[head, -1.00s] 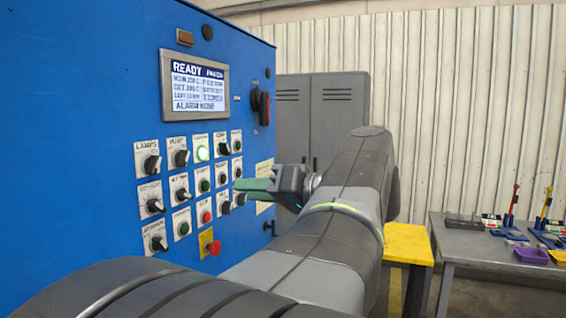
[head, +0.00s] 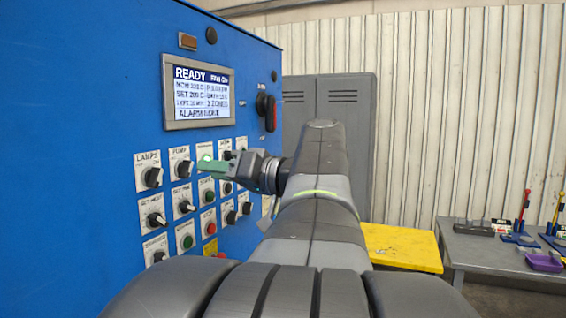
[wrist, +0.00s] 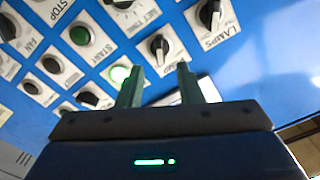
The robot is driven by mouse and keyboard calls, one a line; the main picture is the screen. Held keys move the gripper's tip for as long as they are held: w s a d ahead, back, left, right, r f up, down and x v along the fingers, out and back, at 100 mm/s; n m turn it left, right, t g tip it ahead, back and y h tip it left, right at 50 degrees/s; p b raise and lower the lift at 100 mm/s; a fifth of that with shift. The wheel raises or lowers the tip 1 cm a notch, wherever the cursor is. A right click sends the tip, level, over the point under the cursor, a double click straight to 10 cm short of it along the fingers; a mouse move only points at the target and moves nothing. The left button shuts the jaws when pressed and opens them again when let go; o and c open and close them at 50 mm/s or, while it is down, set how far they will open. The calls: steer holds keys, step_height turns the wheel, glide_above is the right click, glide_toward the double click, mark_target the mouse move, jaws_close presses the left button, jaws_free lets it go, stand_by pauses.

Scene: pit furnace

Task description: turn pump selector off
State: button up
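The pump selector (head: 184,168) is a black rotary knob on a white plate labelled PUMP, in the top row of the blue panel. Its pointer setting is too small to read surely. My gripper (head: 204,165) has green fingers and is just right of the pump knob in the head view, pointing at the panel. In the wrist view my gripper (wrist: 159,82) is open, with a clear gap between its fingers. The pump selector (wrist: 159,48) lies beyond the fingertips, roughly in line with the gap, and appears untouched. The fingers partly cover the neighbouring plates.
The lamps knob (head: 153,177) is left of the pump knob. A lit green button (wrist: 120,73) sits beside the fingers in the wrist view. Several other knobs and buttons are close below. A display (head: 198,91) reading READY is above. A yellow table (head: 402,247) stands right.

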mark_target(190, 168)
steer(key=shift+p+x, duration=0.75)
steer(key=shift+x, duration=2.15)
jaws_close()
